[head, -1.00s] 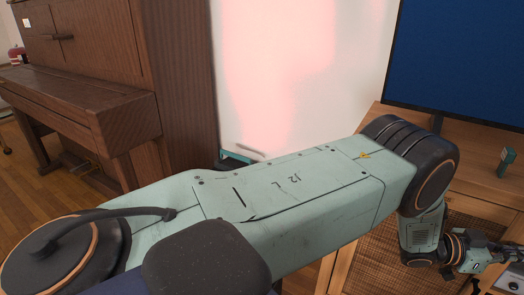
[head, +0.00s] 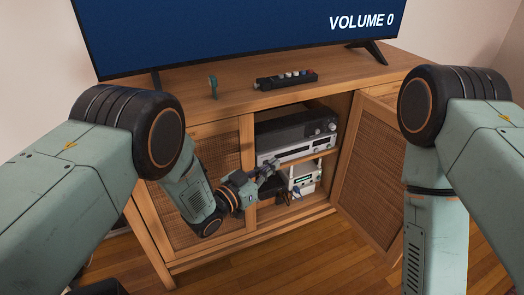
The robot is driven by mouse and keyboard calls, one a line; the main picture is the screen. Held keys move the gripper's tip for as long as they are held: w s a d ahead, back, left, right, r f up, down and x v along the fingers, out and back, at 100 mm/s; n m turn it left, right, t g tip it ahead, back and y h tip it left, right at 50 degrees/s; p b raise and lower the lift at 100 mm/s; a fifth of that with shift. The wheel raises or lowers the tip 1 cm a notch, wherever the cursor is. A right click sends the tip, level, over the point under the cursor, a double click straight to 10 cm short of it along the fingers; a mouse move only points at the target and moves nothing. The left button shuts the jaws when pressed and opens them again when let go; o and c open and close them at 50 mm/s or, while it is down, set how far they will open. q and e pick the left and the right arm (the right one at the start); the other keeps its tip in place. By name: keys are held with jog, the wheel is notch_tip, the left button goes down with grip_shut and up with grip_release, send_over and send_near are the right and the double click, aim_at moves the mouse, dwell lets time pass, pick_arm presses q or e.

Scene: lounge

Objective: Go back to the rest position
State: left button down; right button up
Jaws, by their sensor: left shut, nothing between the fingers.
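My left arm comes in from the left, bends down at a black joint, and ends at my left gripper (head: 268,172). The gripper is shut and empty, in front of the open compartment of the wooden media cabinet (head: 190,118). From this view I cannot tell whether it reaches inside. My right arm comes in from the right and its forearm hangs down out of the bottom edge, so my right gripper is out of the picture.
A TV (head: 240,30) showing "VOLUME 0" stands on the cabinet. A small teal item (head: 213,86) and a black strip with coloured buttons (head: 287,80) lie before it. The cabinet's right door (head: 372,175) stands open. Inside are a black-and-silver device (head: 297,138) and a white box (head: 305,176).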

pick_arm(q)
jog(key=s+a+f+n+g+y+p, duration=0.2)
jog(key=s+a+f+n+g+y, duration=0.3)
jog(key=s+a+f+y, duration=0.75)
jog(key=s+a+n+g+p, duration=0.1)
jog(key=s+a, duration=0.4)
jog(key=s, duration=0.5)
jog(key=s+a+n+g, duration=0.2)
jog(key=s+a+g, duration=0.2)
jog(key=s, duration=0.6)
jog(key=s+a+r+n+g+p, duration=0.1)
jog(key=s+a, duration=0.4)
jog(key=s, duration=0.5)
jog(key=shift+s+a+n+g+p, duration=0.15)
jog(key=shift+a+n+g+p, duration=0.2)
jog(key=shift+g, duration=0.45)
